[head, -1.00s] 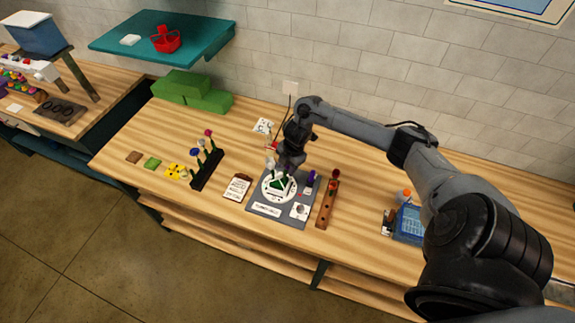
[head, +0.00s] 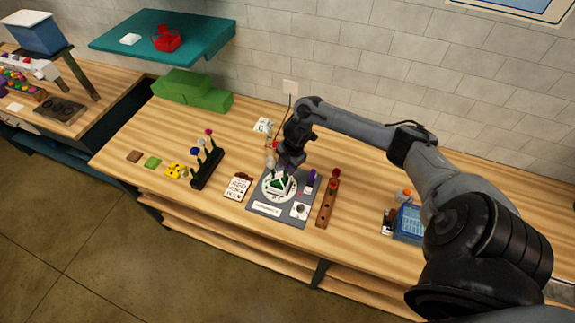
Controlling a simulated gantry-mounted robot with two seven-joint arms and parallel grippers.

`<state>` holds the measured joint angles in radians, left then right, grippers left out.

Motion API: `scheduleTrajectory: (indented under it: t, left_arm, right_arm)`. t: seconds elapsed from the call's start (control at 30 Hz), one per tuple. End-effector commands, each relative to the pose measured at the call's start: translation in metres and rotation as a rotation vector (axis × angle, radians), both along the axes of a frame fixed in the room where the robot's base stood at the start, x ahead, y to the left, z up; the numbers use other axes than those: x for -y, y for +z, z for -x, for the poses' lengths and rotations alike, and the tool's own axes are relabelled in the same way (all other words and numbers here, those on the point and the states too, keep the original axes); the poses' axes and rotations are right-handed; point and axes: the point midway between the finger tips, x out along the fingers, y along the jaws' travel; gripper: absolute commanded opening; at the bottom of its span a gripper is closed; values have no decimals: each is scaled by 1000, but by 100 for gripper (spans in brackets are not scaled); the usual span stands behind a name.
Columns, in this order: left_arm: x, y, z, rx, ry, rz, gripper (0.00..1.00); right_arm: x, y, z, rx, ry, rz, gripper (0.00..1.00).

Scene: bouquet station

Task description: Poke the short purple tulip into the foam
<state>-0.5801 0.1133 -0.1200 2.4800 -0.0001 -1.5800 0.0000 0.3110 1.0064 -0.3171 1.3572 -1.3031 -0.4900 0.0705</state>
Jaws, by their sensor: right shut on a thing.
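The green foam (head: 279,184) sits on a round white plate (head: 267,192) on a grey mat (head: 262,208) in the middle of the table. My right gripper (head: 288,167) points down right over the back of the foam. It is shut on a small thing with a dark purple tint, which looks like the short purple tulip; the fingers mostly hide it. I cannot tell whether its stem touches the foam. Another purple item (head: 311,177) stands at the mat's back right. My left gripper is not in view.
A black rack (head: 207,169) with several flowers stands left of the mat. A wooden strip with holes (head: 327,204) lies close on the right. A written card (head: 238,187) lies between rack and mat. Green blocks (head: 190,92) lie at the back left.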

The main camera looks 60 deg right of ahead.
Motion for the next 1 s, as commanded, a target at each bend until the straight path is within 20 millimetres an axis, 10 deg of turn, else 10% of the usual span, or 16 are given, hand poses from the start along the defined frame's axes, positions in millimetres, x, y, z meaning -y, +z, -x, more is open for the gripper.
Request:
scheduleTrajectory:
  t: [1.0]
  left_arm:
    - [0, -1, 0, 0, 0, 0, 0]
  right_arm:
    - [-1, -6, 0, -1, 1, 0, 26]
